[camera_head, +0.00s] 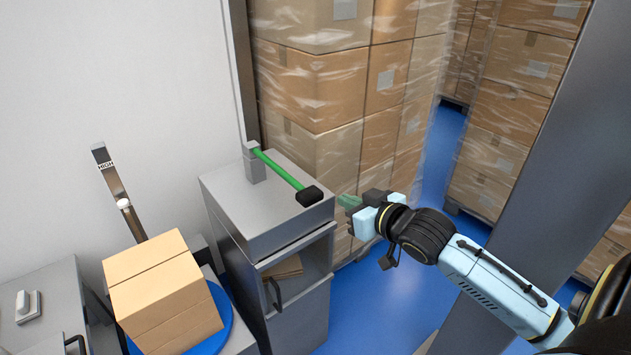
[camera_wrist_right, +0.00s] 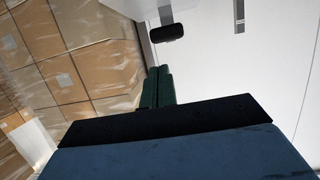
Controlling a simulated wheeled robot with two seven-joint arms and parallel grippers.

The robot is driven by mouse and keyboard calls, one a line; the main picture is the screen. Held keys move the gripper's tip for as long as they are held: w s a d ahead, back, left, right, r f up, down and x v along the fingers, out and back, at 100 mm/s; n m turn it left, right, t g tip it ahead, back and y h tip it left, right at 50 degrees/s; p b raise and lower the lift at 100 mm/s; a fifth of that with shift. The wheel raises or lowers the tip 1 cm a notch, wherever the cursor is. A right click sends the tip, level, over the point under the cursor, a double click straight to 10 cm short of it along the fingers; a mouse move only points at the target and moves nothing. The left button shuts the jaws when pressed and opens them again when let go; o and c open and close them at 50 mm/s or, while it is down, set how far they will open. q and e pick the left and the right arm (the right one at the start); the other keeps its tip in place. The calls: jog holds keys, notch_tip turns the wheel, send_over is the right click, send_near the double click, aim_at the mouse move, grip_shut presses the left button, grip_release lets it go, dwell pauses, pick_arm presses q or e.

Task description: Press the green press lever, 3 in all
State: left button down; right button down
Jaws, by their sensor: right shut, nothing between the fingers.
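The green press lever (camera_head: 278,170) is a green bar on a grey post (camera_head: 254,163) on top of a grey cabinet (camera_head: 263,204). It slopes a little down to a black end grip (camera_head: 309,196). The grip also shows in the right wrist view (camera_wrist_right: 167,33), ahead of the fingers. My right gripper (camera_head: 345,201) is shut and empty, just right of the black grip and apart from it. Its closed green fingers show in the right wrist view (camera_wrist_right: 158,88). My left gripper is not in view.
A cardboard box (camera_head: 165,291) sits on a blue round plate (camera_head: 222,318) left of the cabinet, beside an upright post marked HIGH (camera_head: 104,165). Wrapped box stacks (camera_head: 325,95) stand behind. A grey pillar (camera_head: 545,165) rises behind my right arm. Blue floor (camera_head: 400,290) lies open below the arm.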

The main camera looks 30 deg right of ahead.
jog(key=shift+t+y, duration=0.3)
jog(key=shift+y, duration=0.1)
jog(key=r, duration=0.1)
jog(key=a+r, duration=0.1)
jog(key=r, duration=0.2)
jog(key=shift+s+a+r, duration=0.2)
jog(key=shift+a, duration=0.05)
jog(key=shift+w, duration=0.15)
jog(key=p, duration=0.1)
send_over(315, 192)
jog(key=s+a, duration=0.1)
jog(key=s, duration=0.1)
notch_tip(315, 192, down, 2)
notch_tip(315, 192, down, 3)
jog(key=shift+w+f, duration=0.1)
jog(key=shift+a+f+n, duration=0.1)
jog(key=shift+f+n, duration=0.2)
jog(key=shift+f, duration=0.4)
